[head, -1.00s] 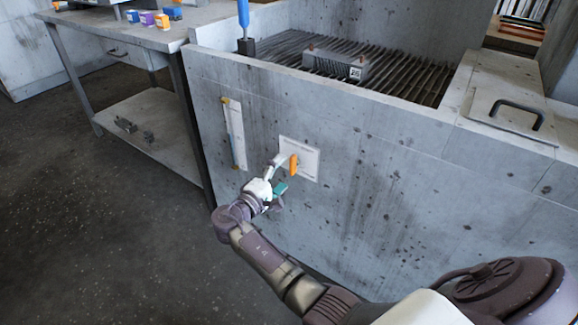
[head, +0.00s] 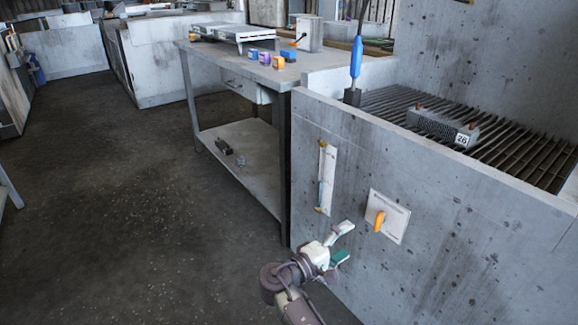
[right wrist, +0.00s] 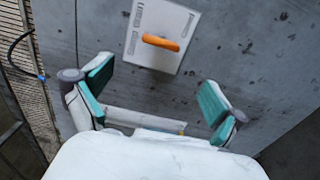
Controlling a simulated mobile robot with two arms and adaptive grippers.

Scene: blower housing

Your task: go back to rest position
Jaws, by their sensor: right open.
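My right gripper (head: 343,243) is open and empty in the head view, in front of the grey housing wall. It is below and left of the white switch plate (head: 389,216) and apart from it. An orange handle (head: 380,221) sits on the plate. In the right wrist view, the two teal-padded fingers of my right gripper (right wrist: 155,95) are spread wide with nothing between them. The plate (right wrist: 160,60) and its orange handle (right wrist: 160,42) lie beyond the fingertips. My left gripper is not in view.
The housing (head: 340,255) carries a slatted grate (head: 510,140) with a grey block (head: 440,127) marked 26. A blue-handled tool (head: 356,58) stands at its corner. A metal table (head: 235,62) holds small coloured boxes. The floor (head: 120,210) at left is clear.

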